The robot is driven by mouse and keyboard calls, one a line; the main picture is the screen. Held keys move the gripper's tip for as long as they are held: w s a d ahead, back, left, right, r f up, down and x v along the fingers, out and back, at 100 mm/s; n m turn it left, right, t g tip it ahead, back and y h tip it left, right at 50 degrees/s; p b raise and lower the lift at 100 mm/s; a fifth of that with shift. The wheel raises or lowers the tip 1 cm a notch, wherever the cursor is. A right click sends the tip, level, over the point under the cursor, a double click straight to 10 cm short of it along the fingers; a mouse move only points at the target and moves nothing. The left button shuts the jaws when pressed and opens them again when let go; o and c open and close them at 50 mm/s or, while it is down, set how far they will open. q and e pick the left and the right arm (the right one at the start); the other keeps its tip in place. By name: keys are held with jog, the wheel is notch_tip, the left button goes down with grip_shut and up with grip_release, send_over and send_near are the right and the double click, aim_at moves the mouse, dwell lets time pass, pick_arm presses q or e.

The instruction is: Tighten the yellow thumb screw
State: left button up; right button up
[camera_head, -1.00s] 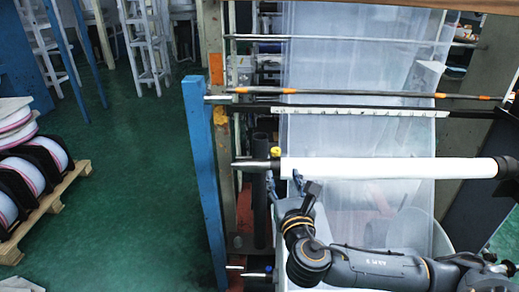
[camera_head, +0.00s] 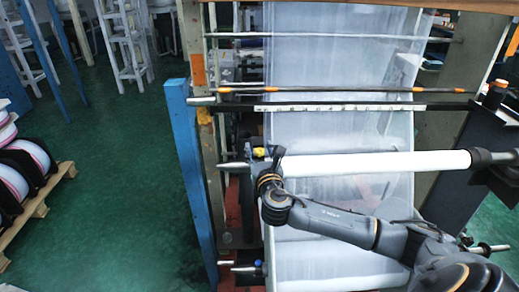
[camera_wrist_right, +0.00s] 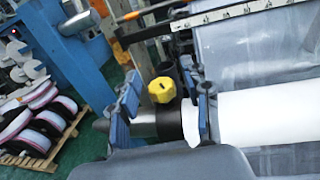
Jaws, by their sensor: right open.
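The yellow thumb screw (camera_head: 259,153) stands upright near the left end of the white roll (camera_head: 390,163) in the head view. In the right wrist view the yellow thumb screw (camera_wrist_right: 162,90) sits on a black collar (camera_wrist_right: 168,120) on the shaft. My right gripper (camera_head: 264,151) is at the screw, partly covering it and the collar. In the wrist view my right gripper's (camera_wrist_right: 160,78) blue-padded fingers are open, one on each side of the screw, with gaps visible. The white roll (camera_wrist_right: 265,115) lies beyond the right finger. My left gripper is not in view.
A blue post (camera_head: 195,180) stands left of the roll's end. A rod with orange marks (camera_head: 350,89) and a scale bar (camera_head: 340,107) cross above the roll. A pallet of reels (camera_head: 25,175) is at the left. Green floor between is clear.

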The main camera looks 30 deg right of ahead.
grip_shut()
